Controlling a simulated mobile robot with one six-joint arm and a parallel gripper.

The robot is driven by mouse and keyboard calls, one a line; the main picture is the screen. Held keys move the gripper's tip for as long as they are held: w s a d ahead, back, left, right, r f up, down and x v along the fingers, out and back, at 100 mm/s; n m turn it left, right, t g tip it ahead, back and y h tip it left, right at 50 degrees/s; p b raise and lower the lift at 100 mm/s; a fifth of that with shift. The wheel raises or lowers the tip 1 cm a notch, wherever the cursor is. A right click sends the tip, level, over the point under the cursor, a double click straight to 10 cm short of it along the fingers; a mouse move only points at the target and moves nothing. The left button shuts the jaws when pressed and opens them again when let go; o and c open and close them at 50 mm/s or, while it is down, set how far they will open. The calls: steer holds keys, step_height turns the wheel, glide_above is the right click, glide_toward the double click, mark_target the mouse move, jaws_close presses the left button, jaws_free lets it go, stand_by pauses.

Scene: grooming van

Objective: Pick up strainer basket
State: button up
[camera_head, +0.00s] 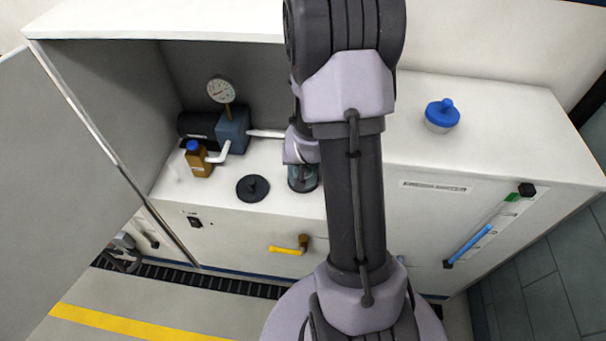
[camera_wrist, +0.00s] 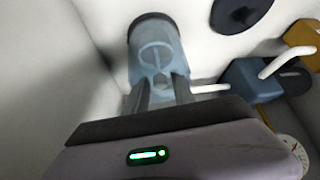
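A translucent blue-grey cylindrical strainer pot (camera_wrist: 142,62) is at the top of the wrist view, with a dark ring at its far end. A pale ring with a crossbar (camera_wrist: 156,53) shows inside it, which looks like the strainer basket; its body is hard to make out. In the head view the pot (camera_head: 303,184) stands on the white counter, partly hidden by my arm. My gripper (camera_wrist: 162,88) is at the near end of the pot, its two fingers apart. I cannot tell whether they touch anything. A black round lid with a knob (camera_head: 252,187) lies left of the pot.
A pump (camera_head: 233,130) with a gauge (camera_head: 221,90) and white pipe stands behind. A brown bottle (camera_head: 198,160) is left of it. A blue-topped white tub (camera_head: 441,117) sits on the raised right counter. A grey panel (camera_head: 60,160) bounds the left. A yellow-handled valve (camera_head: 290,248) projects from the front.

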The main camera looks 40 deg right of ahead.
jaws_close()
stand_by(1.4)
